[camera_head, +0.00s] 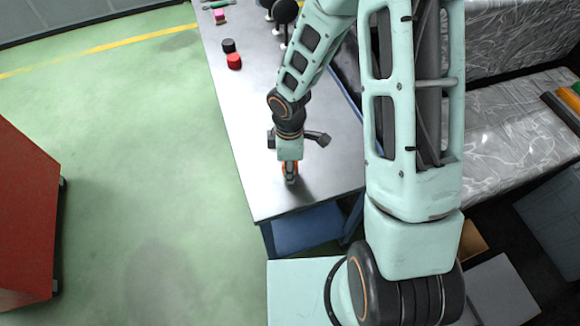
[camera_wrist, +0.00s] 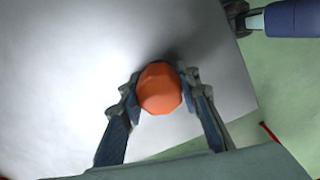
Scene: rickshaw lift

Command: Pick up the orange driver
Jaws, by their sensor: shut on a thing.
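The orange driver (camera_wrist: 160,88) is between the two fingers of my gripper (camera_wrist: 160,95) in the wrist view, seen end-on as a rounded orange shape. My gripper is shut on it, with a finger against each side. In the head view, my gripper (camera_head: 290,172) points down at the near end of the grey table, and a bit of orange from the driver (camera_head: 286,168) shows at the fingers. The lower part of the driver is hidden, and I cannot tell whether it touches the table.
The grey table (camera_head: 245,120) has its near edge just in front of my gripper. A red object (camera_head: 234,62) and a black one (camera_head: 228,46) stand farther back at the left edge. A red cabinet (camera_head: 25,210) stands at far left. Green floor between is clear.

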